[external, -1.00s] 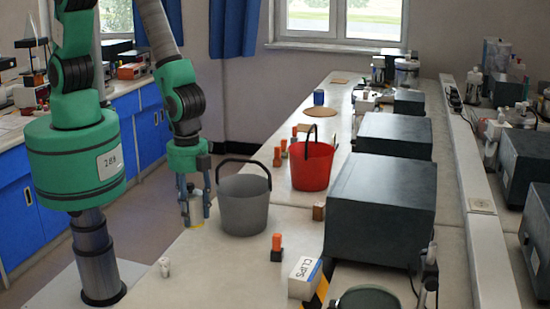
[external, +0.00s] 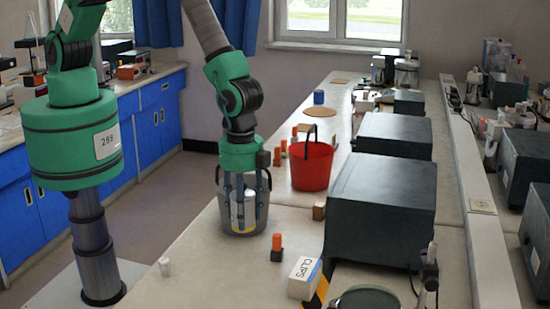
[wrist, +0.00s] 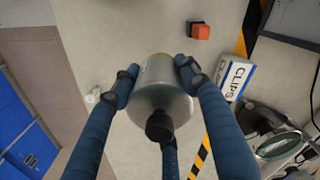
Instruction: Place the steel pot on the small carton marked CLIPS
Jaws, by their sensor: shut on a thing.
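The steel pot (external: 241,214), a shiny grey cylinder with a black knob on its lid, is held upright between the fingers of my gripper (external: 243,198). In the wrist view the pot (wrist: 160,88) sits between the fingertips of my gripper (wrist: 157,73), its knob towards the camera. It appears raised above the bench. The small white carton marked CLIPS (external: 304,278) lies on the bench with a blue stripe along one side. In the wrist view the carton (wrist: 234,78) is to the right of the pot, apart from it. Nothing is seen on top of it.
A red bucket (external: 311,166) is further back. An orange-and-black block stack (external: 277,248) stands left of the carton. A large dark box (external: 380,210) stands behind the carton. A small white item (external: 164,267) is front left.

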